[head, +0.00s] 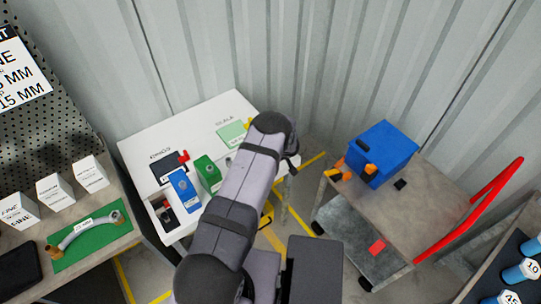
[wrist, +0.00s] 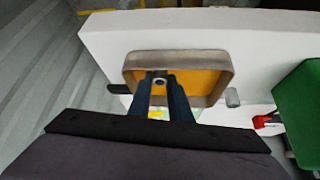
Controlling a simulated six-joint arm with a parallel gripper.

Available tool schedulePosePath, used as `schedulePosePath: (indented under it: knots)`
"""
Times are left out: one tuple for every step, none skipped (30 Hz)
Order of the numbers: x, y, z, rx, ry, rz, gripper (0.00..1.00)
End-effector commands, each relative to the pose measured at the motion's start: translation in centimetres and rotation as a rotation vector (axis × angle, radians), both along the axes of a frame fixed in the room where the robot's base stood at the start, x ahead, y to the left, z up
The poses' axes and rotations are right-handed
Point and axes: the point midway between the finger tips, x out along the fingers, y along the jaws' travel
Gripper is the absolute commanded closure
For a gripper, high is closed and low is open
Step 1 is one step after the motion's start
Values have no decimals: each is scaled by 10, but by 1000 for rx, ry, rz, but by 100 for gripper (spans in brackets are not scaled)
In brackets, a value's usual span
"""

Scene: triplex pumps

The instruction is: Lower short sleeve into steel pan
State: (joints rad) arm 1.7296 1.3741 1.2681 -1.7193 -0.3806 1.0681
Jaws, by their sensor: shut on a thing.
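In the wrist view, my gripper (wrist: 160,90) has its two dark fingers shut on a small grey sleeve (wrist: 159,84), with its round open end showing. The steel pan (wrist: 222,65), with a grey-brown rim and an orange floor, lies beyond the fingertips. The fingers and sleeve overlap the pan's near part in this view. The sleeve's height above the floor and any contact cannot be told. In the head view my arm hides the sleeve and most or all of the pan.
A small grey cylinder (wrist: 232,97) stands beside the pan on the white table (wrist: 110,40). A green block (wrist: 298,105) and a red-and-black item (wrist: 267,121) are to the right. A blue block (head: 184,190) is also on the table. A cart with a blue box (head: 388,150) stands right.

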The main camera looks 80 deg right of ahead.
Motion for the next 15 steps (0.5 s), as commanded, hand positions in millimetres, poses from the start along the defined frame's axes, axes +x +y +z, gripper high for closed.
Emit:
schedulePosePath:
  knots:
    - [0,0,-1,0,0,0,100]
    - [0,0,-2,0,0,0,100]
    - [0,0,-2,0,0,0,100]
    - [0,0,-3,0,0,0,100]
    - [0,0,-3,0,0,0,100]
    - [0,0,-3,0,0,0,100]
    - [0,0,-4,0,0,0,100]
    - [0,0,-4,0,0,0,100]
    - [0,0,-4,0,0,0,100]
    - [0,0,-4,0,0,0,100]
    - [0,0,-4,0,0,0,100]
    - [0,0,-4,0,0,0,100]
    - [0,0,-4,0,0,0,100]
    - [0,0,-4,0,0,0,100]
    - [0,0,-4,0,0,0,78]
